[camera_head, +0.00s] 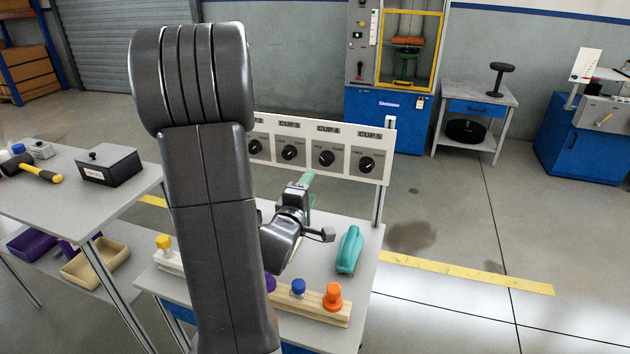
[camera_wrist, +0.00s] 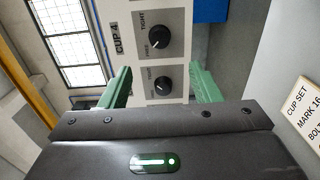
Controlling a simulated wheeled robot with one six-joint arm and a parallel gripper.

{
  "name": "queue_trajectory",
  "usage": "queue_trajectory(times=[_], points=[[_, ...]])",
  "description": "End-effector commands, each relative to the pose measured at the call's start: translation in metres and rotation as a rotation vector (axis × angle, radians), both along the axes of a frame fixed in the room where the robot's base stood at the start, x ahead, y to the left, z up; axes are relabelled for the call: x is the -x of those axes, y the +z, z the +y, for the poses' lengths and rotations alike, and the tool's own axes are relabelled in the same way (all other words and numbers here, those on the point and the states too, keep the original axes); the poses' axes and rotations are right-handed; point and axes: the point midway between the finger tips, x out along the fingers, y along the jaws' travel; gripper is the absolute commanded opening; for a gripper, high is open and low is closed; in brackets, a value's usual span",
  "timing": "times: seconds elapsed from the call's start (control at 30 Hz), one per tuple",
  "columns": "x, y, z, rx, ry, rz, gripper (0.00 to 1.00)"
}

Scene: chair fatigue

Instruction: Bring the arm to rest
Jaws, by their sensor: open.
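My arm stands large in the middle of the head view, hiding part of the bench behind it. My gripper (camera_head: 305,187) is held above the small bench, in front of the white dial panel (camera_head: 376,143). In the wrist view its two green fingers stand apart, with nothing between them at my gripper (camera_wrist: 163,90). The panel's dial labelled CUP 4 (camera_wrist: 158,42) shows beyond the fingers. I cannot tell the exact gap between fingers and panel.
On the small bench (camera_head: 362,285), a teal object (camera_head: 349,250) lies right of my gripper. A wooden block (camera_head: 315,309) holds coloured knobs, one orange (camera_head: 333,296). The left table (camera_head: 70,193) bears a hammer (camera_head: 30,171) and a dark box (camera_head: 110,166). Open floor lies at right.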

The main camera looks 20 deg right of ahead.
Motion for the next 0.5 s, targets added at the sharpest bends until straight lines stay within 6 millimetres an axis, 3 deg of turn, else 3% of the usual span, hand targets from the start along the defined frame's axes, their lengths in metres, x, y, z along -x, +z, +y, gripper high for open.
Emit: queue_trajectory(times=[0.5], points=[[0.0076, 0.0000, 0.0054, 0.000, -0.001, 0.000, 0.57]])
